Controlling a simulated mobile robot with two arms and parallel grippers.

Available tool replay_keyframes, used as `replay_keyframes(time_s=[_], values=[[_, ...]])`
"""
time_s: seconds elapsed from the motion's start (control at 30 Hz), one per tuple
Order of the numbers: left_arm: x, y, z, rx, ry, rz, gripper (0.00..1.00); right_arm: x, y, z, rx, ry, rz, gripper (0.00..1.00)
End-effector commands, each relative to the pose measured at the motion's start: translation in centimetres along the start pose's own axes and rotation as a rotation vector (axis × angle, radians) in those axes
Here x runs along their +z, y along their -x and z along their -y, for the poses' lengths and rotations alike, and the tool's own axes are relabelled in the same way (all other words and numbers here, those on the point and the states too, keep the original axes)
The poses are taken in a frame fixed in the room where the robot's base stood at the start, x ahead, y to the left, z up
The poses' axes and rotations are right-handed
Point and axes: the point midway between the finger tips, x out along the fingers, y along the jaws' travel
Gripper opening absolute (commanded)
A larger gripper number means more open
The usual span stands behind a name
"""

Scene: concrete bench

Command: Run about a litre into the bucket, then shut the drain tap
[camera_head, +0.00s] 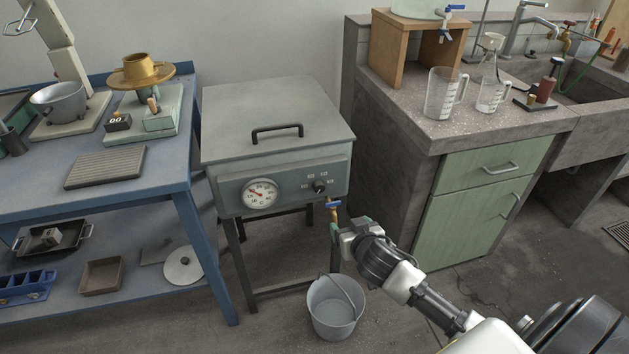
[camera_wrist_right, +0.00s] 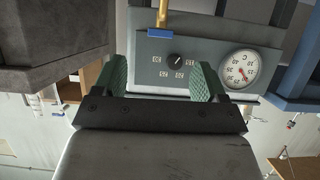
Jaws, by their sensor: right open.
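The drain tap (camera_head: 333,204) has a blue lever and a brass body, and sits under the front of a grey water bath (camera_head: 279,125). Its blue lever (camera_wrist_right: 155,38) lies crosswise to the brass pipe in the upside-down right wrist view. The grey bucket (camera_head: 333,318) stands on the floor below the tap, its handle leaning across the mouth. I see no clear stream, and the water level cannot be told. My right gripper (camera_head: 348,231) is open, with green fingers just below and in front of the tap; its fingers also show in the right wrist view (camera_wrist_right: 162,76), apart and empty. My left gripper is not in view.
A blue bench (camera_head: 180,160) with a scale and bowl stands at left. A concrete bench (camera_head: 400,135) with a green cabinet, measuring jug (camera_head: 440,97), flask and sink stands at right. The bath's dark legs (camera_head: 240,270) rise behind the bucket.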

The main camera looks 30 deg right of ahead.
Motion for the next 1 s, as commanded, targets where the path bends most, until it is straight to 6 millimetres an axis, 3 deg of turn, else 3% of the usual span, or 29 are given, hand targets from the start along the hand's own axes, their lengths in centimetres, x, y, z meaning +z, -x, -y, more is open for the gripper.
replay_keyframes(time_s=[0.1, 0.27, 0.7, 1.0], values=[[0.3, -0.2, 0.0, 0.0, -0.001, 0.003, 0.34, -1.1, -0.3, -0.1, -0.004, -0.01, -0.027, 0.72], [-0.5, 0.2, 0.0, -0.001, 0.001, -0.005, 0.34, -1.2, -2.1, -0.1, -0.004, -0.011, -0.03, 0.72], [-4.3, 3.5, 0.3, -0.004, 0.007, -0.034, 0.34, -1.3, -9.7, -0.1, -0.004, -0.011, -0.028, 0.72], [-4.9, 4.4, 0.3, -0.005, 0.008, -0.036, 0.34, -1.4, -11.0, -0.1, -0.004, -0.011, -0.026, 0.72]])
